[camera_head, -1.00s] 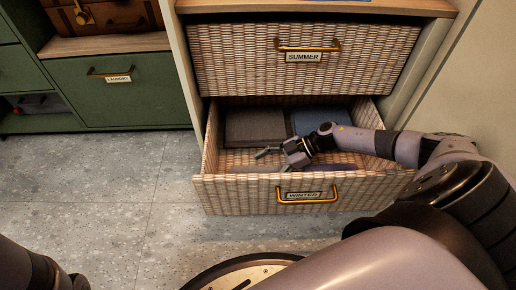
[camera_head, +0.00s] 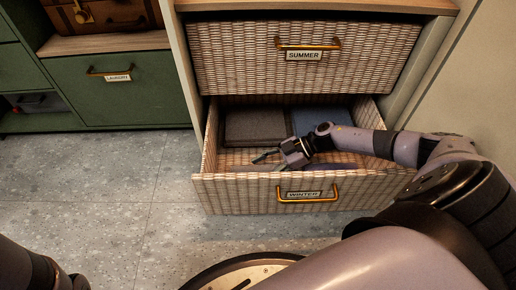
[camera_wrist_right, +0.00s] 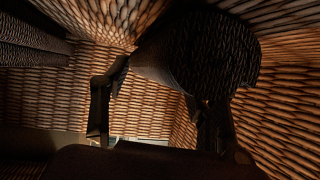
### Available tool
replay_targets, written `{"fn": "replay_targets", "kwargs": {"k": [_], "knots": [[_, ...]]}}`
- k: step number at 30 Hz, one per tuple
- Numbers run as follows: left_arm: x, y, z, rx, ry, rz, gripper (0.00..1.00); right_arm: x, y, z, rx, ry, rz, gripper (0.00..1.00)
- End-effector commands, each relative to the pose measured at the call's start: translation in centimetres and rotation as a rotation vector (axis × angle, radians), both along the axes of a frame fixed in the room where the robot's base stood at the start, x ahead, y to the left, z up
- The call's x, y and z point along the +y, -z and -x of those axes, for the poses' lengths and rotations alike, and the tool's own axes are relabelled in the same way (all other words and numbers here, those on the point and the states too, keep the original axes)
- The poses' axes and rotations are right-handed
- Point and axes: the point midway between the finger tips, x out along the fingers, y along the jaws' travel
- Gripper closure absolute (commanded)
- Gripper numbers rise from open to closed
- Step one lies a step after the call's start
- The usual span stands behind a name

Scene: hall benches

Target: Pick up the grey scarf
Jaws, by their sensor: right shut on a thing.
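My right gripper (camera_head: 266,157) reaches down into the open lower drawer, just behind its front panel. Its fingers are closed in on a dark, ribbed, rounded bundle (camera_wrist_right: 200,55), which shows between the two fingers in the right wrist view; I take it to be the grey scarf. In the head view the scarf (camera_head: 332,167) is mostly hidden by the gripper and the drawer front. It lies low in the drawer. My left gripper is not in view; only part of my left arm shows at the bottom left.
The wicker drawer labelled WINTER (camera_head: 235,192) is pulled out. At its back lie a dark grey-brown folded item (camera_head: 255,126) and a blue folded item (camera_head: 322,119). The SUMMER drawer (camera_head: 235,65) above is shut. A green LAUNDRY cabinet (camera_head: 130,100) stands left. The floor in front is clear.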

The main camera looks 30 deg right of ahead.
Motion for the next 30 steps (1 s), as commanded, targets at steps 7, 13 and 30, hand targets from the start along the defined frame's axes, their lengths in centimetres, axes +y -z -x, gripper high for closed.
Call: {"fn": "replay_targets", "kwargs": {"k": [7, 13, 30], "knots": [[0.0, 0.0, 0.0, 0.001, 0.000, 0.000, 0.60, 0.0, 0.0, 0.0, 0.000, 0.000, 0.000, 0.76], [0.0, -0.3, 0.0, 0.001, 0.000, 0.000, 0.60, 0.0, -0.3, 0.0, 0.000, 0.000, 0.000, 0.76], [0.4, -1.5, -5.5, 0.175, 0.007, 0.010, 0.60, -0.1, -10.8, 0.0, -0.001, -0.001, 0.002, 0.76]]}}
